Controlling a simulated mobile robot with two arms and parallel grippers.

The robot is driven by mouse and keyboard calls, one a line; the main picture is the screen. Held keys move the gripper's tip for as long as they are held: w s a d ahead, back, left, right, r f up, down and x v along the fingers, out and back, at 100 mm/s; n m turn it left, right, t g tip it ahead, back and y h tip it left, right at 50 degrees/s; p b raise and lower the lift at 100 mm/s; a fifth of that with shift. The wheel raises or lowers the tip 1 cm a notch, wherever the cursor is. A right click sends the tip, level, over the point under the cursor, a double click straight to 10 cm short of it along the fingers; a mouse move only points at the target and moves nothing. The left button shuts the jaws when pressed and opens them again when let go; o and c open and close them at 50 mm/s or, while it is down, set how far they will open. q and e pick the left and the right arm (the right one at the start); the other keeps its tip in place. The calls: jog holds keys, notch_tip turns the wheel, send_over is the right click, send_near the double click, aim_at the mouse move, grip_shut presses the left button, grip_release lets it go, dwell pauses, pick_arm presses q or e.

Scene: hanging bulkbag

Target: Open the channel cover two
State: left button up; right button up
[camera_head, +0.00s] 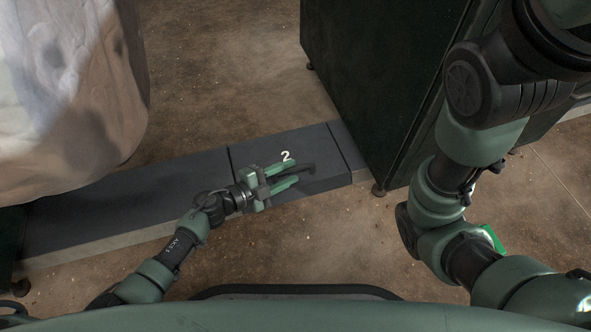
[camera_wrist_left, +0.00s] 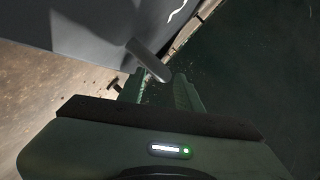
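Channel cover two (camera_head: 325,150) is a dark grey panel with a white "2".
A dark green cabinet (camera_head: 365,80) on short feet stands close to the right end of the cover. A large white bulk bag (camera_head: 70,100) hangs at the left above another dark cover (camera_head: 130,205). The brown concrete floor in front is clear.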

pick_arm(q)
jog(key=shift+b+x, duration=0.5)
jog(key=shift+x, duration=0.95)
grip_shut()
dwell(0.3)
